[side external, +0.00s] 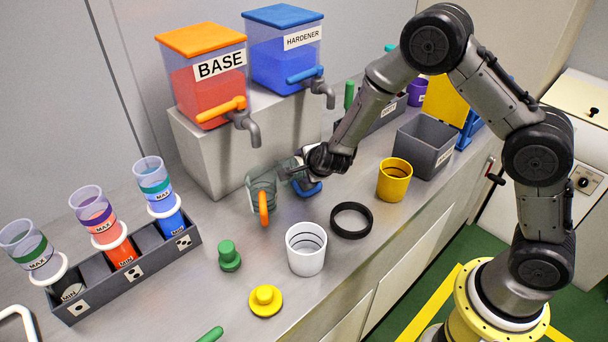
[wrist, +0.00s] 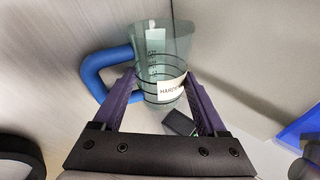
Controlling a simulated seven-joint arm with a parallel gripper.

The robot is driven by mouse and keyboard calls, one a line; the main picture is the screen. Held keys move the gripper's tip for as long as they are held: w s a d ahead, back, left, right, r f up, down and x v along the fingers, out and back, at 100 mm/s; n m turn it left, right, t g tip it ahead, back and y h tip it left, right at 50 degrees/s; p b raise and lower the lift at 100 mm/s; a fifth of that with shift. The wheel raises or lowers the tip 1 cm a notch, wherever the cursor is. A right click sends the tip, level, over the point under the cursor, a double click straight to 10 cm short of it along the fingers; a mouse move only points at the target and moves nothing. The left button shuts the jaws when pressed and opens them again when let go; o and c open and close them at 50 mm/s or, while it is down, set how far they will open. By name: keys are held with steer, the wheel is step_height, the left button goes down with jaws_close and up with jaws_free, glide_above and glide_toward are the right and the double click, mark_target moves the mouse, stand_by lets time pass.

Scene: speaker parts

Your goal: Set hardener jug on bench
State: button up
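The hardener jug (wrist: 157,62) is clear greenish with a blue handle and a white label whose visible letters begin "HARD". In the wrist view it lies between my gripper's two purple fingers (wrist: 161,76), which meet its walls on both sides. Its handle loops out to the left. In the side view the jug's blue handle (side external: 307,188) shows low by the bench (side external: 185,285), below my gripper (side external: 290,170). My gripper hides part of the jug, and I cannot tell whether its base touches the bench.
A jug with an orange handle (side external: 263,207) stands close to the left. The base and hardener dispensers (side external: 285,50) sit on a raised block (side external: 205,160) behind. A white cup (side external: 306,249), black ring (side external: 351,220) and yellow cup (side external: 394,180) stand in front and right.

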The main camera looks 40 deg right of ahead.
steer(key=c, duration=0.8)
steer(key=shift+r, duration=0.55)
step_height(320, 180, up, 2)
steer(key=shift+r, duration=0.2)
steer(key=s+r, duration=0.9)
steer(key=s, duration=0.5)
steer(key=w+f+n+y, duration=0.1)
steer(key=f, duration=0.1)
steer(key=w+d+f+n+y, duration=0.1)
steer(key=w+f+n, duration=0.1)
steer(key=f, duration=0.1)
steer(key=w+d+f+n+y, duration=0.1)
steer(key=w+f, duration=0.1)
steer(key=f, duration=0.1)
steer(key=shift+w+f+n+t+y, duration=0.1)
steer(key=shift+f+n+t+y, duration=0.1)
steer(key=shift+n+t+y, duration=0.2)
steer(key=shift+w+a+r, duration=0.1)
steer(key=shift+a, duration=0.25)
steer(key=shift+d+r, duration=0.1)
